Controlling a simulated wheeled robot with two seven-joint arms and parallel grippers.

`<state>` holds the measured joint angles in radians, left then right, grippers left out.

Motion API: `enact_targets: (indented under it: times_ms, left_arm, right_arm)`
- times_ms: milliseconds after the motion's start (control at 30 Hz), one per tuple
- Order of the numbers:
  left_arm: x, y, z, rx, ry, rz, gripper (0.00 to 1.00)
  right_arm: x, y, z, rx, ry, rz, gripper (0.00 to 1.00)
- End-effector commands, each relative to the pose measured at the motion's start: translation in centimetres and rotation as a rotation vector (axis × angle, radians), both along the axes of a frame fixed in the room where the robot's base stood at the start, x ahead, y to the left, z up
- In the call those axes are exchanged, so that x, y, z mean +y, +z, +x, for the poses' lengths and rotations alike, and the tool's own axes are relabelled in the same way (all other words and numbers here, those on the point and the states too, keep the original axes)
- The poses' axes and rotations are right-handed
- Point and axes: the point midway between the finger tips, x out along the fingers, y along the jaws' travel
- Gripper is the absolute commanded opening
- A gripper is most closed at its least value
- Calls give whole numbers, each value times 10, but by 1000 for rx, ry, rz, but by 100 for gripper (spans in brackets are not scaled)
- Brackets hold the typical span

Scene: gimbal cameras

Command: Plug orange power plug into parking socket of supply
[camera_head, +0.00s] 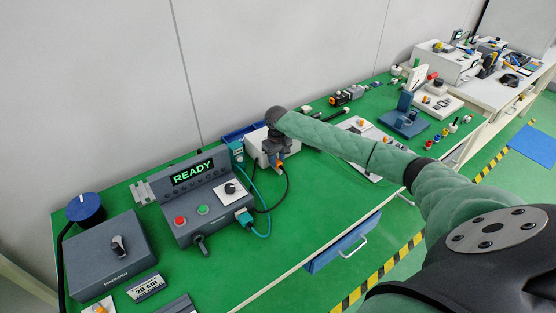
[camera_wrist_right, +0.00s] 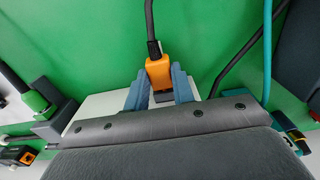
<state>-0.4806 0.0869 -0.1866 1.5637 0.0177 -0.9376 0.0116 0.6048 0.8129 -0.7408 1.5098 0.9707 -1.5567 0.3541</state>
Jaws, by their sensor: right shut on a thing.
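My right gripper (camera_head: 277,162) is shut on the orange power plug (camera_head: 280,163), above the green bench beside a white box, probably the supply (camera_head: 256,149). In the right wrist view the orange plug (camera_wrist_right: 158,71) sits between the two blue-grey fingertips (camera_wrist_right: 159,90), with its black cable (camera_wrist_right: 150,22) running away at the top. The white box (camera_wrist_right: 97,108) shows beside and behind the fingers. The gripper and arm hide much of it. The parking socket is not visible, so I cannot tell whether the plug touches it. My left gripper is not in view.
A grey control box with a READY display (camera_head: 192,172) stands left of the gripper, with a teal plug (camera_head: 243,216) and cable at its right side. A blue stand (camera_head: 404,121) and small parts are further right.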

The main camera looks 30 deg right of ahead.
Motion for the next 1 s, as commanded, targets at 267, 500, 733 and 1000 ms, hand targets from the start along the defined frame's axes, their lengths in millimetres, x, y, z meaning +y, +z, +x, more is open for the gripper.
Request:
enact_targets:
  times_ms: [267, 500, 733, 1000]
  left_arm:
    - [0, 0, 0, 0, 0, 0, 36]
    - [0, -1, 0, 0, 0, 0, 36]
    - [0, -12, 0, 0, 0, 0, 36]
    - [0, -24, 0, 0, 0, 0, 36]
  right_arm:
    - [0, 1, 2, -4, 0, 0, 50]
    - [0, 2, 1, -3, 0, 0, 50]
    - [0, 22, 2, -5, 1, 1, 50]
    - [0, 63, 2, -4, 0, 0, 50]
